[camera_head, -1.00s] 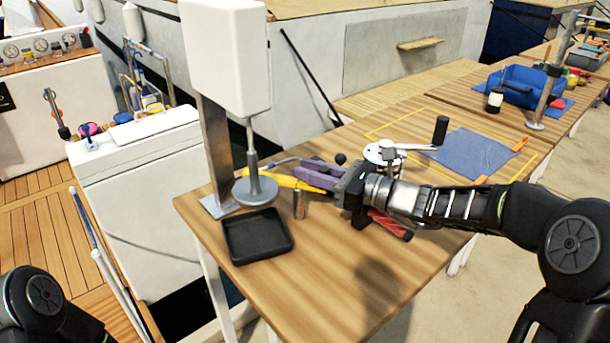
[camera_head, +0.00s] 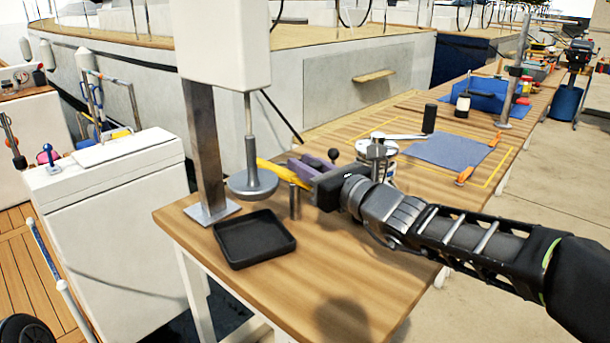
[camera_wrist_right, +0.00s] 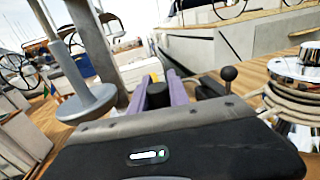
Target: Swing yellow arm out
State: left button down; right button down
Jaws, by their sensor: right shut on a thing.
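The yellow arm (camera_head: 284,173) is a slim bar above the bench, behind the round grey press foot (camera_head: 251,183). Its right end runs to my right gripper (camera_head: 302,172), whose purple fingers point left and away. In the right wrist view a dark upright piece sits between the purple fingers (camera_wrist_right: 159,94), with a bit of yellow (camera_wrist_right: 154,77) just beyond it. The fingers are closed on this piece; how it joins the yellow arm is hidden. My left gripper is out of view.
A black tray (camera_head: 255,262) lies in front of the press column (camera_head: 206,150). A short metal pin (camera_head: 295,203) stands by my right gripper. A winch with a crank handle (camera_head: 400,136) and a blue mat (camera_head: 448,150) are to the right. The bench front is clear.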

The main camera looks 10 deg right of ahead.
jog(key=c, duration=1.3)
grip_release()
jog(key=shift+o, duration=0.2)
jog(key=shift+s, duration=0.1)
jog(key=p+v, duration=0.1)
jog(key=v, duration=0.6)
jog(key=shift+s, duration=0.35)
jog(key=shift+d, duration=0.1)
